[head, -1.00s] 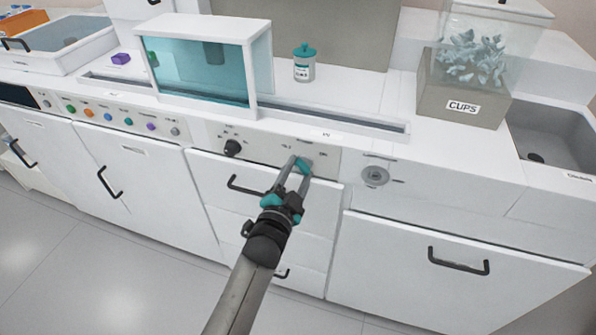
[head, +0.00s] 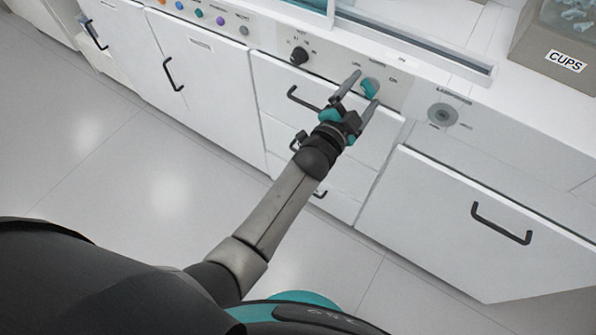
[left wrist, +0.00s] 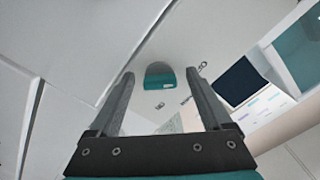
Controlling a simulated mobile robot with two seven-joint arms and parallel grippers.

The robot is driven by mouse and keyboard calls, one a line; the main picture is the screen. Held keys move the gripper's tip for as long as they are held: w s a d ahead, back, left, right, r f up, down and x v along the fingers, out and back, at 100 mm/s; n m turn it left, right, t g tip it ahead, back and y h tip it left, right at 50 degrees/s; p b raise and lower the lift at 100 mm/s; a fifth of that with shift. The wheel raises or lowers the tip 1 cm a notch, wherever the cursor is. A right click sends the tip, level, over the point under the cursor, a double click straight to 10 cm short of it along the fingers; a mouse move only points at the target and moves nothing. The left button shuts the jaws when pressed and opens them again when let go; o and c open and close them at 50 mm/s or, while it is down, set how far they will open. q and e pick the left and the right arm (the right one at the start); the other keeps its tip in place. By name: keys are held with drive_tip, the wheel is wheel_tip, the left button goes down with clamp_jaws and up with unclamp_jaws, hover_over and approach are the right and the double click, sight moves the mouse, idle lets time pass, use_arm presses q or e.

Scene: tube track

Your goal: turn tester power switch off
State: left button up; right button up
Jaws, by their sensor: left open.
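The tester power switch is a teal knob (head: 370,88) on the grey panel strip above the drawers, with small labels around it that are too small to read surely. In the left wrist view the teal knob (left wrist: 159,78) shows between the fingertips, a little beyond them. My left gripper (head: 365,89) is open, one finger on each side of the knob in the head view; I cannot tell if either finger touches it. The left wrist view also shows the open left gripper (left wrist: 159,88) with nothing held. Which way the knob is set is unclear. My right gripper is not in view.
A black knob (head: 299,56) sits left on the same panel, and a round grey lock-like dial (head: 442,115) sits to the right. Drawer handles (head: 303,101) project below. A box labelled CUPS (head: 546,48) stands on the counter. The floor (head: 110,170) in front is clear.

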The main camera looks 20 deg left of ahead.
use_arm(q)
drive_tip(key=m+b, duration=0.1)
drive_tip(key=m, duration=0.3)
drive_tip(key=m+b, duration=0.1)
drive_tip(key=m, duration=0.3)
drive_tip(key=m+b, duration=0.1)
drive_tip(key=m, duration=0.2)
drive_tip(key=shift+a+r+m, duration=0.1)
drive_tip(key=shift+r+m, duration=0.2)
drive_tip(key=shift+m, duration=0.1)
drive_tip(key=m, duration=0.5)
drive_tip(key=shift+r, duration=0.15)
drive_tip(key=shift+s+m+p, duration=0.35)
drive_tip(key=shift+m+p, duration=0.05)
drive_tip(key=shift+m, duration=0.2)
drive_tip(key=b+v, duration=0.1)
drive_tip(key=v, duration=1.4)
drive_tip(key=s+a+f+n+g+y+p, duration=0.1)
drive_tip(key=s+a+f+n+g+p, duration=0.1)
drive_tip(key=f+n, duration=0.2)
drive_tip(key=s+a+f+n+g+y+p, duration=0.1)
drive_tip(key=f+n, duration=0.4)
drive_tip(key=f, duration=0.5)
drive_tip(key=s+a+f+n+g+y+p, duration=0.2)
drive_tip(key=s+a+f+n+g+p, duration=0.1)
drive_tip(key=f, duration=0.4)
drive_tip(key=shift+s+a+f+n+g, duration=0.4)
drive_tip(key=shift+a+n+g, duration=0.2)
drive_tip(key=shift+n, duration=0.3)
